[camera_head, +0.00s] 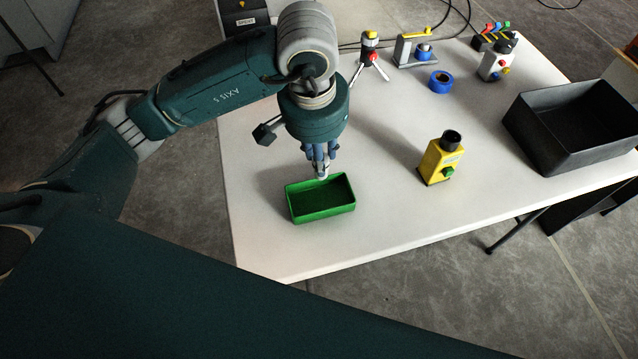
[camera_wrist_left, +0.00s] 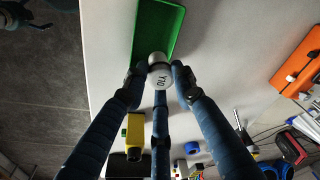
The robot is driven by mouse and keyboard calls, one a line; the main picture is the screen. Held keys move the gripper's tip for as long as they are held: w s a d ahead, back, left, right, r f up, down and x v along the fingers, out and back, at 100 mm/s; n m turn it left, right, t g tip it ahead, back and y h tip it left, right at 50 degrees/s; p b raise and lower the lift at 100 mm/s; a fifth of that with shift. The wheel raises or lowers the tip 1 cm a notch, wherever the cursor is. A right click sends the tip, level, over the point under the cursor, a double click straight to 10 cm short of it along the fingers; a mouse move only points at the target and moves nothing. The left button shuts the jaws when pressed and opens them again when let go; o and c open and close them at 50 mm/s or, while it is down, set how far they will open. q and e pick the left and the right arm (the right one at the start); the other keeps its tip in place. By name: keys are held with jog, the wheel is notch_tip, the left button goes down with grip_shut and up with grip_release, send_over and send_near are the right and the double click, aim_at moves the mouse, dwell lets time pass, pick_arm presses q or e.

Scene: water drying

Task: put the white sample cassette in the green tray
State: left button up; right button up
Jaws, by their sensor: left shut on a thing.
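The green tray (camera_head: 325,213) lies on the white table near its left front edge, and it also shows at the top of the left wrist view (camera_wrist_left: 160,28). My left gripper (camera_head: 321,167) points down over the tray's far edge. Its fingers are shut on the small white sample cassette (camera_wrist_left: 160,77), whose round pale end with dark lettering faces the wrist camera. In the head view only a small white bit of the cassette (camera_head: 322,173) shows below the fingers. Whether it touches the tray I cannot tell. The tray looks empty. My right gripper is in neither view.
A yellow box with a black top and green button (camera_head: 441,160) stands right of the tray. A large black bin (camera_head: 545,145) is at the table's right. A blue tape roll (camera_head: 440,81) and several small devices stand at the back. The table between tray and yellow box is clear.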

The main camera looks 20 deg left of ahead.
pick_arm(q)
notch_tip(320, 180, down, 6)
jog(key=shift+s+a+r+p, duration=0.1)
jog(key=shift+a+p, duration=0.05)
jog(key=shift+p, duration=0.2)
jog(key=shift+f, duration=0.65)
notch_tip(320, 180, down, 3)
jog(key=shift+f+p, duration=0.1)
jog(key=shift+p, duration=0.2)
jog(key=shift+f, duration=0.2)
jog(key=shift+f+b, duration=0.2)
jog(key=shift+b, duration=0.1)
jog(key=o, duration=1)
jog(key=shift+c, duration=0.2)
jog(key=shift+r, duration=0.1)
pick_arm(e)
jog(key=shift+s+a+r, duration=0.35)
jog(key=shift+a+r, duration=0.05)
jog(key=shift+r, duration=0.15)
